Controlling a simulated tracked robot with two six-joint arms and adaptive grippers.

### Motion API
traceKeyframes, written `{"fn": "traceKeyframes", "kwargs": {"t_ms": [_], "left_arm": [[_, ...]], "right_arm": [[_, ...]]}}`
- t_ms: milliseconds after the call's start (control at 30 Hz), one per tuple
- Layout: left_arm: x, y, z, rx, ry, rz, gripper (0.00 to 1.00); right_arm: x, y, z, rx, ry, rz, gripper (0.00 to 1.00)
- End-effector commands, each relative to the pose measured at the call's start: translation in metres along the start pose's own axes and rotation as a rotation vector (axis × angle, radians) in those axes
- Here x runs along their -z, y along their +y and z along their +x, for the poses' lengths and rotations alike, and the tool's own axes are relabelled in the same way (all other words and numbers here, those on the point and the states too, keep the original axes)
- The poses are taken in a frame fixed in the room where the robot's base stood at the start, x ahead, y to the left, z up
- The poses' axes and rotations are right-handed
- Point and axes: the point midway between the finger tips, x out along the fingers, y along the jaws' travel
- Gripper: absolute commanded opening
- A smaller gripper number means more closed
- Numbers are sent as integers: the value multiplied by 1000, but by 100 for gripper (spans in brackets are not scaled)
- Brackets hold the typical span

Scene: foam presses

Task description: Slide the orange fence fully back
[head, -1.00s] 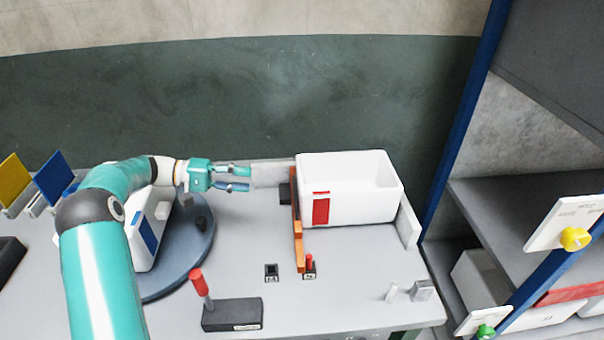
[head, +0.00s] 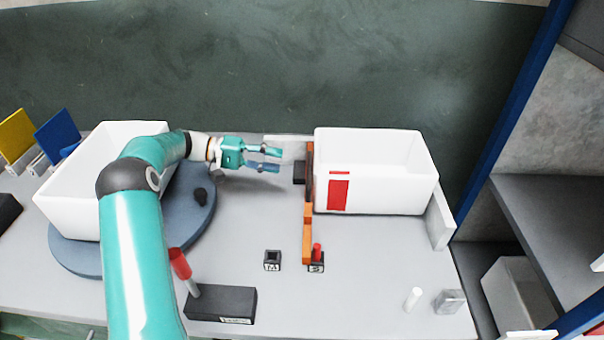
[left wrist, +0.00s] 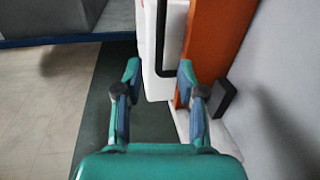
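The orange fence (head: 307,218) stands on the table along the left side of a white bin with a red label (head: 338,193). A dark block (head: 299,173) sits on the fence's left face near its far end. My left gripper (head: 280,159) is left of the fence's far end, open and empty, its fingers pointing right. In the left wrist view the gripper (left wrist: 165,90) has its fingers apart, with the orange fence (left wrist: 214,40) and its dark block (left wrist: 222,98) just beyond the right finger. Contact cannot be told. My right gripper is not in view.
A red peg (head: 317,251) stands in a socket at the fence's near end, with an empty socket (head: 272,260) to its left. A red-handled lever (head: 181,264) is nearer me. Another white bin (head: 75,190) sits on a blue turntable (head: 192,215).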

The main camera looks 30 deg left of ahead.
Motion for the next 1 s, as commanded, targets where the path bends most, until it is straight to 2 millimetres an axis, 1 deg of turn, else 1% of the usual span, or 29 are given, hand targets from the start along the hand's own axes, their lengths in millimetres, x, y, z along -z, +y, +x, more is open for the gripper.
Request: {"fn": "traceKeyframes", "kwargs": {"t_ms": [33, 67, 167, 500, 600, 733, 933, 967, 1000], "left_arm": [[0, -4, 4, -1, -3, 1, 39], [0, -4, 6, -1, -4, 1, 39], [0, -2, 16, -1, -7, 0, 39], [0, -1, 66, -1, -9, 0, 39], [0, -2, 74, 0, -7, 1, 39], [0, -3, 79, 0, -7, 1, 39], [0, -3, 80, 0, -6, 1, 39], [0, -3, 80, 0, -6, 1, 38], [0, -3, 80, 0, -6, 1, 31]], "right_arm": [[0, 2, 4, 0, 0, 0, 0], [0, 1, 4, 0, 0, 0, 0], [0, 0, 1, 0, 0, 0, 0], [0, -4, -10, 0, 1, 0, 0], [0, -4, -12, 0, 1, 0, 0], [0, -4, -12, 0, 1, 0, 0], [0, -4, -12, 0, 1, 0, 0], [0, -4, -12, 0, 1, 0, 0], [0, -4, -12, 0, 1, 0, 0]]}}
